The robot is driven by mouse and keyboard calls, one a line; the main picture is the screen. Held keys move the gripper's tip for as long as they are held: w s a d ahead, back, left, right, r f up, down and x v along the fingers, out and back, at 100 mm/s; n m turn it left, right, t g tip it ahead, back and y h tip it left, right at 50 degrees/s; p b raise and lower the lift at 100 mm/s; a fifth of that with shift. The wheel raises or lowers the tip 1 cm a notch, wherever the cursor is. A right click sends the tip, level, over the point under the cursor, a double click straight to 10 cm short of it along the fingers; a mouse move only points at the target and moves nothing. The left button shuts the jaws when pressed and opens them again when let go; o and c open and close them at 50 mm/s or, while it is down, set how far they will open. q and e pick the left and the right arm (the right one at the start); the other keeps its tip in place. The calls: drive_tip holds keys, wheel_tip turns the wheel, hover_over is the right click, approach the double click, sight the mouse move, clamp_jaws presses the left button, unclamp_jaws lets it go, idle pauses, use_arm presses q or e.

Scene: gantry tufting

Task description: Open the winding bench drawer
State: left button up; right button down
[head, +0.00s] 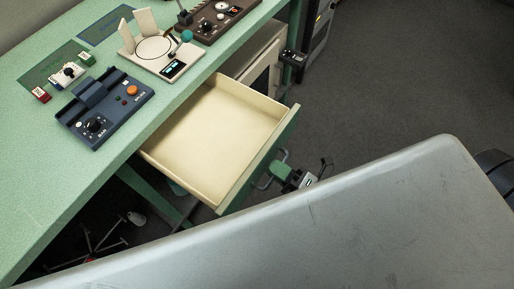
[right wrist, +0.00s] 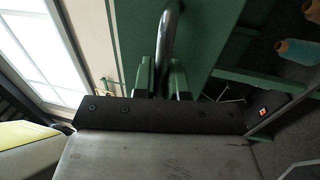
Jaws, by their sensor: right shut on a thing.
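The winding bench drawer (head: 213,130) stands pulled out from under the green bench top (head: 60,215), with its cream inside showing and empty. Its green front (head: 262,155) faces the lower right and carries a metal bar handle (head: 262,184). My right gripper (head: 278,170) is at that handle, partly hidden by my own grey part in front. In the right wrist view, the green fingers (right wrist: 161,80) are shut around the handle bar (right wrist: 168,35), against the green drawer front (right wrist: 195,35). My left gripper is not in view.
On the bench top are a blue control box (head: 105,108), a cream winder (head: 155,48), a brown control unit (head: 212,20) and small labelled blocks. A cream cabinet (head: 258,72) stands beyond the drawer. Grey floor (head: 385,85) is open to the right.

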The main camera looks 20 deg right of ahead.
drive_tip(key=shift+v, duration=1)
drive_tip(key=shift+r, duration=0.2)
drive_tip(key=c, duration=1.2)
unclamp_jaws()
drive_tip(key=b+v, duration=0.1)
drive_tip(key=v, duration=0.9)
drive_tip(key=shift+s+d+b, duration=0.25)
drive_tip(key=shift+s+b, duration=0.05)
drive_tip(key=shift+b, duration=0.1)
drive_tip(key=shift+f, duration=0.1)
